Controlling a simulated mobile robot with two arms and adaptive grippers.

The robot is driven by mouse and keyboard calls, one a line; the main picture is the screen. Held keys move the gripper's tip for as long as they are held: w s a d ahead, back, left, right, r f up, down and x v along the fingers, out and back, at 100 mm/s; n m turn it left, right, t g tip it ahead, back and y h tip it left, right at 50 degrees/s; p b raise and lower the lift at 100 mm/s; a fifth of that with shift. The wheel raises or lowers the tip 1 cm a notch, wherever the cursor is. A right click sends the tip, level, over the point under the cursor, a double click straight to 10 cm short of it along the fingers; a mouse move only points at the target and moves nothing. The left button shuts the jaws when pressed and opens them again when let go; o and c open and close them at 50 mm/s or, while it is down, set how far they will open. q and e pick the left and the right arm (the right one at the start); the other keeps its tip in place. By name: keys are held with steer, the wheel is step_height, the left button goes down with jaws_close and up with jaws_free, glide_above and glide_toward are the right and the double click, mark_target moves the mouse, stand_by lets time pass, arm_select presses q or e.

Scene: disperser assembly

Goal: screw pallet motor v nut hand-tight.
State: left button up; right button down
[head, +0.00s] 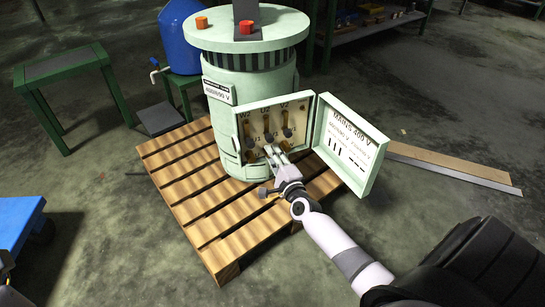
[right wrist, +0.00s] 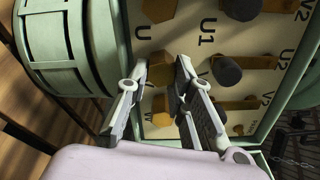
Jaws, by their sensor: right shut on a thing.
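The pale green motor (head: 225,130) stands upright on a wooden pallet (head: 215,225). Its terminal box (head: 272,112) is open and shows labelled terminals, brass-coloured parts and dark knobs. My right gripper (head: 272,150) reaches into the lower part of the box. In the right wrist view its fingers (right wrist: 160,72) are closed on either side of a brass-coloured nut (right wrist: 160,75), beside a partly hidden label that seems to begin with V. The fingers hide part of the nut, so I cannot tell how far it is on its stud. My left gripper is not in view.
The box's open door (head: 347,145) stands to the right of my gripper. Other terminals with dark knobs (right wrist: 226,70) lie close to the fingers. A green table (head: 70,85) and a blue barrel (head: 180,40) stand behind left. Planks (head: 440,165) lie on the floor at right.

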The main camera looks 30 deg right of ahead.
steer(key=shift+f, duration=0.1)
stand_by(0.3)
steer(key=c, duration=1.4)
jaws_free()
